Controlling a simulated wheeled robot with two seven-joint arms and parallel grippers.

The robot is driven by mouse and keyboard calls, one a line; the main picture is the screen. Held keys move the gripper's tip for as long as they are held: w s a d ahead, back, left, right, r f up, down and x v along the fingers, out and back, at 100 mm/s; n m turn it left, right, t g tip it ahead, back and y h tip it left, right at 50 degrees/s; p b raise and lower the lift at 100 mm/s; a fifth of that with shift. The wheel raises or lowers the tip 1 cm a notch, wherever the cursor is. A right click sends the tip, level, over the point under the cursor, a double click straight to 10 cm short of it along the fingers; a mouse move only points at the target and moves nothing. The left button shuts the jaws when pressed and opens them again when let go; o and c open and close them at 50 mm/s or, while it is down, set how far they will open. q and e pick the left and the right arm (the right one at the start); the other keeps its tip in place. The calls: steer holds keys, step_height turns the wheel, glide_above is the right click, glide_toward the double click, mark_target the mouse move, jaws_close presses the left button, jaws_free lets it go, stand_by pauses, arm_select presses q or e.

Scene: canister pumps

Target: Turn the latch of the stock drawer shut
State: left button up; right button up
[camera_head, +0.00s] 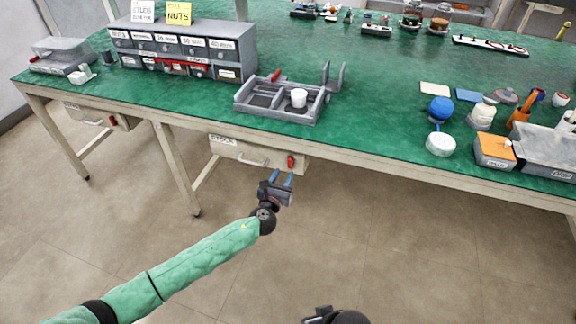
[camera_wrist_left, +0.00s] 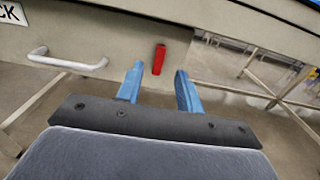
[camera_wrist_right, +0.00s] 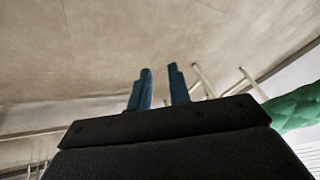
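The stock drawer (camera_head: 245,153) is under the front edge of the green bench, and its front looks closed. It has a metal pull handle (camera_wrist_left: 66,61) and, to the right, a red latch (camera_wrist_left: 159,59). The latch stands close to upright, slightly tilted, in the left wrist view; it also shows in the head view (camera_head: 291,162). My left gripper (camera_head: 282,178) is just below and in front of the latch. Its blue fingers (camera_wrist_left: 157,88) are apart with the latch seen between them, not touching it. My right gripper (camera_wrist_right: 162,88) points at bare floor, its fingers apart and empty.
The green bench (camera_head: 380,130) overhangs the drawer, with a leg (camera_head: 178,165) to the left. Another drawer with a red latch (camera_head: 95,116) hangs further left. A grey tray (camera_head: 270,112) sits above on the bench. The floor (camera_head: 400,240) in front is clear.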

mark_target(290, 162)
arm_select(q)
steer(key=x, duration=0.5)
steer(key=shift+w+d, duration=0.1)
steer(key=shift+w, duration=0.25)
jaws_close()
